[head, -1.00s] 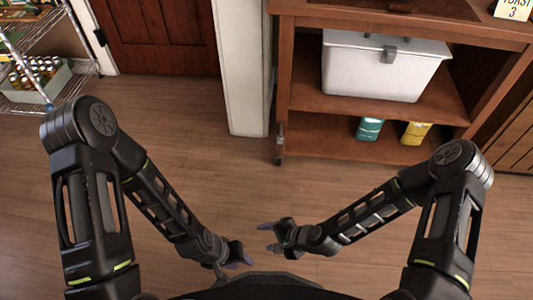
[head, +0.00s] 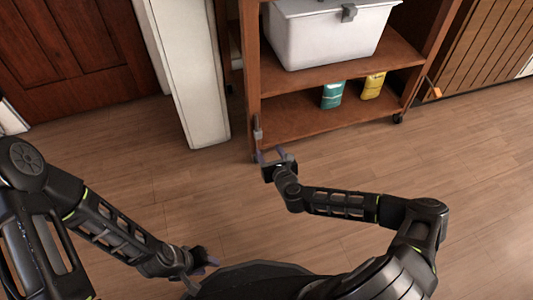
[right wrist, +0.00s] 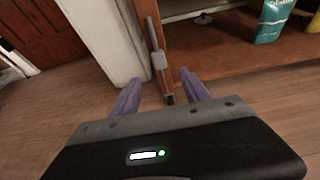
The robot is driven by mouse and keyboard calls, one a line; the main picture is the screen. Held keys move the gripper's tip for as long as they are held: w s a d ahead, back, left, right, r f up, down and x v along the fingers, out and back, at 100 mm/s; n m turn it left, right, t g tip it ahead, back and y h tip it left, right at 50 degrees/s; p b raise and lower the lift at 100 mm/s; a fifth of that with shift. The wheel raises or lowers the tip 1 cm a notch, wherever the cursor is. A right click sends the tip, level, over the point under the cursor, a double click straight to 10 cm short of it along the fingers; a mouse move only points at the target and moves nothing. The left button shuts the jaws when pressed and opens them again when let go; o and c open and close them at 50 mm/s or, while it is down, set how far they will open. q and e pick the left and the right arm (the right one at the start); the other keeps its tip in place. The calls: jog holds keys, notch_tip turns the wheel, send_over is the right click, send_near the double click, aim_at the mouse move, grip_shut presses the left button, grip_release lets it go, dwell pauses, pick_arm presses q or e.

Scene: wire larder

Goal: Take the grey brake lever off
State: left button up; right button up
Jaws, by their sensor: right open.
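The grey brake lever (head: 257,130) is on the near left leg of a wooden trolley, low down. It stands roughly upright. In the right wrist view the lever (right wrist: 157,58) shows just beyond and between my fingertips. My right gripper (head: 270,153) is open and empty, right by the foot of that leg and just below the lever. Its two purple fingers (right wrist: 162,88) show spread apart in the right wrist view, and I see no contact with the lever. My left gripper (head: 208,264) is low by my base, far from the lever; its jaw gap is unclear.
The trolley's lower shelf (head: 300,120) holds a teal packet (head: 333,95) and a yellow packet (head: 373,86). A white bin (head: 325,35) stands on the shelf above. An orange piece (head: 434,89) sticks out at the trolley's right. A white post (head: 190,80) stands left; the floor before the trolley is clear.

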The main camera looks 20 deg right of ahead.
aim_at(259, 135)
jog(key=b+x, duration=0.2)
jog(key=x, duration=0.3)
jog(key=b+x, duration=0.3)
jog(key=x, duration=0.2)
jog(key=shift+f+b, duration=0.25)
jog(key=shift+b, duration=0.1)
jog(key=shift+b+x, duration=0.65)
jog(key=shift+x, duration=0.25)
jog(key=shift+r, duration=0.2)
jog(key=shift+c, duration=0.4)
grip_shut()
